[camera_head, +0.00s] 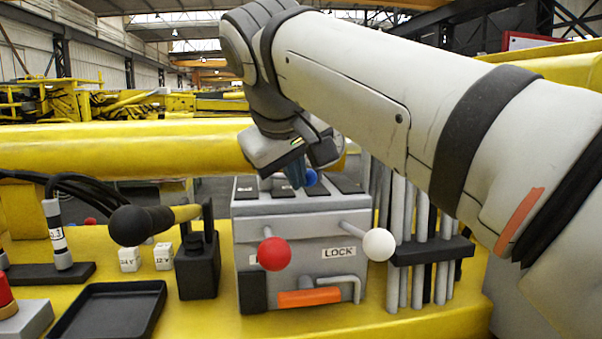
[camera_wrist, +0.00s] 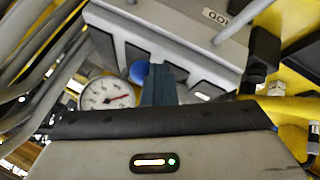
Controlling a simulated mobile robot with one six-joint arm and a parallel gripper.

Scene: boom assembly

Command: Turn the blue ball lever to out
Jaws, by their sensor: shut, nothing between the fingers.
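In the wrist view the blue ball (camera_wrist: 138,71) is just left of the fingers, near dark rectangular panels on the box. My gripper (camera_head: 296,177) points down over the box top with its fingers shut and empty. In the wrist view the gripper (camera_wrist: 158,84) fingers form one blue-grey block beside the ball. I cannot tell whether they touch it. The lever's shaft and any "out" marking are hidden.
A red ball lever (camera_head: 273,253) and a white ball lever (camera_head: 379,244) project from the box front, near a LOCK label. A round gauge (camera_wrist: 106,93) lies close left of the fingers.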

